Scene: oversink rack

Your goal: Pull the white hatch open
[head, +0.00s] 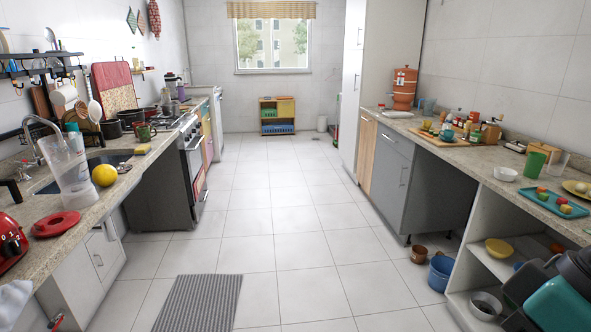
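A white cabinet door (103,254) with a slim metal handle is under the left counter, in the near left of the head view. It looks shut. A tall white cabinet (352,85) with slim handles stands at the back right and also looks shut. I cannot tell from the picture which of these is the hatch. Dark and teal parts of my arm (560,298) fill the lower right corner, far across the aisle from the left cabinet door. My gripper's fingers do not show.
The tiled floor between the counters is clear, with a grey striped mat (198,303) near the front. A blue bucket (440,270) and a brown pot (418,254) stand on the floor at right. The left counter (100,203) overhangs the near left side.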

